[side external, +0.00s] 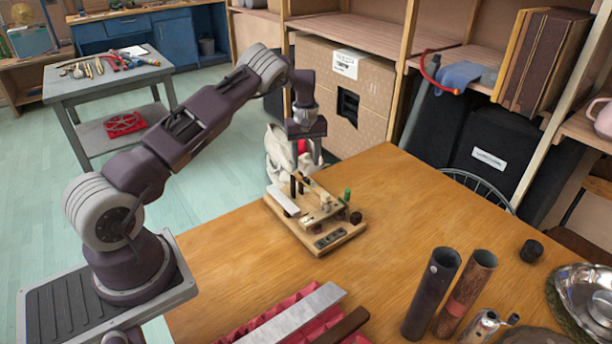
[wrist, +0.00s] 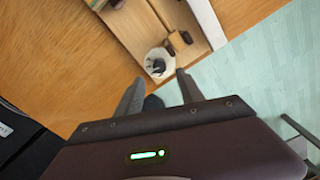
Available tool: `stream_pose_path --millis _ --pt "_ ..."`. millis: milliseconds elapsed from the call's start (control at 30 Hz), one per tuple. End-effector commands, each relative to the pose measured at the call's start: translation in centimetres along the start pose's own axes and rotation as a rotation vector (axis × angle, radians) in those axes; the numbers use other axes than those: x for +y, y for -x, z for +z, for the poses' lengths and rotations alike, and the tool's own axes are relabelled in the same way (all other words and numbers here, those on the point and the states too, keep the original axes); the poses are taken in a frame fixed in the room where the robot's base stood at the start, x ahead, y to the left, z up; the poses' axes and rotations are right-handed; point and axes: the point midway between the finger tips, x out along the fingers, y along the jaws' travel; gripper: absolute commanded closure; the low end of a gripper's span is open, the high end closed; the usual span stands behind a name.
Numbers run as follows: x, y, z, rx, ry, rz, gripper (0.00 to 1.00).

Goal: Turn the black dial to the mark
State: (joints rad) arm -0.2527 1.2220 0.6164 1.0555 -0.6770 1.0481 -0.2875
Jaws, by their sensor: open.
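A small wooden board (side external: 345,238) with several fittings lies on the wooden table. In the wrist view, a dark knob (wrist: 157,67) sits on a pale round disc near one end of the board; it looks like the black dial. I cannot make out the mark, nor tell this dial for certain in the side view. My gripper (side external: 307,160) points down above the back end of the board. In the wrist view its two fingers (wrist: 158,90) are apart, with the dial just beyond the gap between them. Nothing is held, and the fingers appear clear of the dial.
Dark upright posts (side external: 293,187) and a white plate (side external: 283,200) stand close to the gripper on the board. A green-topped piece (side external: 347,195) is farther right. Two tubes (side external: 432,293) and a red tray (side external: 262,322) are at the front.

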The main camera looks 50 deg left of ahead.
Motion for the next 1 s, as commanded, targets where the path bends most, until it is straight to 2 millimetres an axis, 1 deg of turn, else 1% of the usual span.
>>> stream_pose_path --millis 100,200,300,400,633,700,767,800,867,1000 --pt "-0.1 -2.3 0.1 -0.003 -0.001 -0.003 0.55" --pt "-0.1 -4.2 0.1 -0.001 -0.001 -0.002 0.55" --pt "0.0 -5.6 0.1 -0.001 -0.002 0.000 0.55" --pt "0.0 -6.3 0.1 0.000 -0.003 -0.001 0.55" --pt "0.0 -6.3 0.1 0.000 -0.003 0.001 0.55" --pt "0.0 -6.3 0.1 0.000 -0.003 0.000 0.69" --pt "0.0 -6.3 0.1 0.000 -0.003 0.000 0.81" --pt "0.0 -6.3 0.1 0.000 -0.003 0.000 0.88" --pt "0.0 -6.3 0.1 0.000 -0.003 0.000 1.00" --pt "0.0 -6.3 0.1 -0.001 -0.003 0.000 1.00"
